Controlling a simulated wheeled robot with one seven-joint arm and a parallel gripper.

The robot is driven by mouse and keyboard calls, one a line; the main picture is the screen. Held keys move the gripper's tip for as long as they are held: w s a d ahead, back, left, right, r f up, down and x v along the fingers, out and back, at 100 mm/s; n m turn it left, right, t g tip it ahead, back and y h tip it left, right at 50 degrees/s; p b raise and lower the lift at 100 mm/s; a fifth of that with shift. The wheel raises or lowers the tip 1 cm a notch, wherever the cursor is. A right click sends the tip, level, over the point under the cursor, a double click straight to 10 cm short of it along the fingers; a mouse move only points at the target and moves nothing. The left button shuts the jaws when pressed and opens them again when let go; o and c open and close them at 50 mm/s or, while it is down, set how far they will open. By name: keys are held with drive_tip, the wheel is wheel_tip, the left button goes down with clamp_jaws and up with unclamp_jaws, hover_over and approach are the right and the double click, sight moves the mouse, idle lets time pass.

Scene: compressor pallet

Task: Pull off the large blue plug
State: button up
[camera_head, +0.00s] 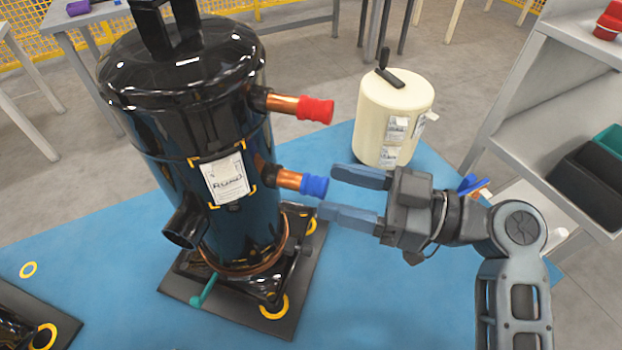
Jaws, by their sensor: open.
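A large black compressor (190,100) stands upright on a dark base plate at the left of centre. Two copper pipes stick out from its right side. The upper pipe ends in a red plug (315,110). The lower pipe ends in a blue plug (314,186). My gripper (326,192) is open, coming in from the right. Its two blue-grey fingers point left at the blue plug, with the fingertips close to its right end. I cannot tell whether the fingers touch the plug.
A cream-coloured tank (382,115) stands behind my gripper. A grey shelf unit (545,75) with dark and teal bins is at the right. Part of another dark base shows bottom left.

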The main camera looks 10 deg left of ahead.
drive_tip(key=shift+w+a+b, duration=0.25)
drive_tip(key=shift+a+b, duration=0.05)
drive_tip(key=shift+a, duration=1)
drive_tip(key=shift+b, duration=0.8)
idle(0.4)
drive_tip(key=shift+c, duration=0.4)
clamp_jaws()
drive_tip(key=shift+d+f, duration=0.1)
drive_tip(key=shift+d, duration=0.05)
drive_tip(key=shift+s+d+b, duration=0.2)
drive_tip(key=shift+d+b, duration=0.2)
drive_tip(key=shift+d, duration=0.55)
drive_tip(key=shift+s+d+b, duration=0.15)
drive_tip(key=shift+d+b, duration=0.2)
drive_tip(key=shift+d, duration=0.6)
drive_tip(key=shift+s+d+b, duration=0.2)
drive_tip(key=shift+d+b, duration=0.2)
drive_tip(key=shift+d, duration=0.55)
